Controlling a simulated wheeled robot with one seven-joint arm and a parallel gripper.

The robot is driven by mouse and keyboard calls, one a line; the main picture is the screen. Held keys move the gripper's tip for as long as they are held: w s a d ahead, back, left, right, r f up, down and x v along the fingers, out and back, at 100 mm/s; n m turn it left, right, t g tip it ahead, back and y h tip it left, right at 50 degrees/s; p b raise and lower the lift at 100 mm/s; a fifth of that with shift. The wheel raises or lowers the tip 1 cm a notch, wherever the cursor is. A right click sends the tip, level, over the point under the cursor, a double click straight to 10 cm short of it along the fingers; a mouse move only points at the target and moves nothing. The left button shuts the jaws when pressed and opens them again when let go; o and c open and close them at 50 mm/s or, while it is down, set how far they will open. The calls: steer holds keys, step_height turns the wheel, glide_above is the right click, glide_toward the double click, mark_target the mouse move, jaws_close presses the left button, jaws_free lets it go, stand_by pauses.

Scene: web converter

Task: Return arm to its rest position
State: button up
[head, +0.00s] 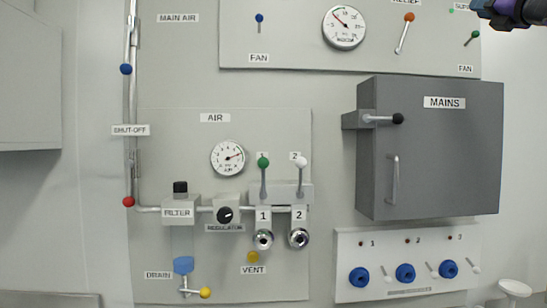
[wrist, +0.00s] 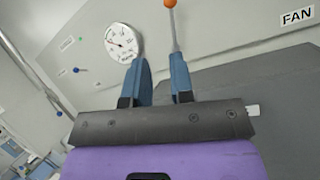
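My gripper (wrist: 160,62) shows in the wrist view with its two blue fingers apart and nothing between them. It points up toward the upper panel. The orange-knobbed relief lever (wrist: 172,18) appears beyond the right finger; I cannot tell how far off it is. In the head view only a purple and dark part of my arm shows at the top right corner, above the grey mains box. The orange-knobbed lever (head: 405,33) stands tilted to the left of it there, apart in the picture.
The closed grey mains box (head: 440,150) juts from the wall at right. A vacuum gauge (head: 344,27) and a green-knobbed fan lever (head: 471,38) are on the upper panel. The air panel (head: 290,130) with valves and pipes is at left centre. Bare wall shows at far right.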

steer(key=s+a+f+n+g+y, duration=0.1)
steer(key=s+a+f+n+g, duration=0.25)
steer(key=a+f+n, duration=0.4)
steer(key=s+a+f+n+g, duration=0.2)
steer(key=a+f+n+g, duration=0.25)
steer(key=f, duration=0.55)
steer(key=s+a+f+n+g+y, duration=0.1)
steer(key=s+a+f+n+g, duration=0.2)
steer(key=a+f+n, duration=0.5)
steer(key=s+f+n+g+h, duration=0.3)
steer(key=s+f+n, duration=0.5)
steer(key=f, duration=0.4)
steer(key=s+d+f+n+g+h, duration=0.1)
steer(key=s+f+n+g+h, duration=0.2)
steer(key=s+f+n, duration=0.6)
step_height(320, 180, down, 4)
steer(key=shift+d+f, duration=0.1)
steer(key=shift+d, duration=0.1)
stand_by(2.9)
